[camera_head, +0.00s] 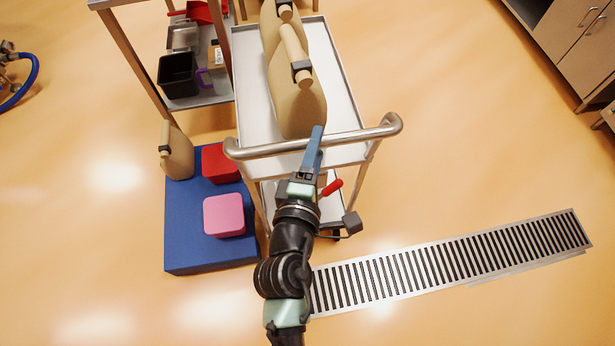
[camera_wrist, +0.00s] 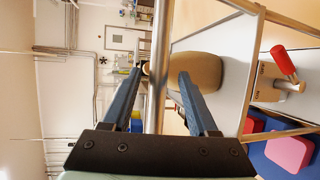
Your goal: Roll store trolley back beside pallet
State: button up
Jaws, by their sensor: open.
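The store trolley (camera_head: 250,75) is a white two-shelf cart with a steel push handle (camera_head: 262,150) at its near end. It stands right of the blue pallet (camera_head: 190,245), whose right edge it partly overlaps in the head view. My gripper (camera_head: 315,137) is at the handle, right of its middle. In the wrist view the handle bar (camera_wrist: 160,60) runs between the two open blue fingers. I cannot tell whether either finger touches it. A red-handled lever (camera_head: 331,187) shows below the handle.
Tan containers (camera_head: 300,105) stand on the trolley's top. The pallet carries a red block (camera_head: 220,163), a pink block (camera_head: 224,215) and a tan jug (camera_head: 176,150). A shelf rack (camera_head: 200,100) stands behind. A floor grate (camera_head: 450,262) lies at right; cabinets (camera_head: 575,45) stand far right.

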jog(key=b+v, duration=0.1)
jog(key=v, duration=0.7)
jog(key=shift+f, duration=0.1)
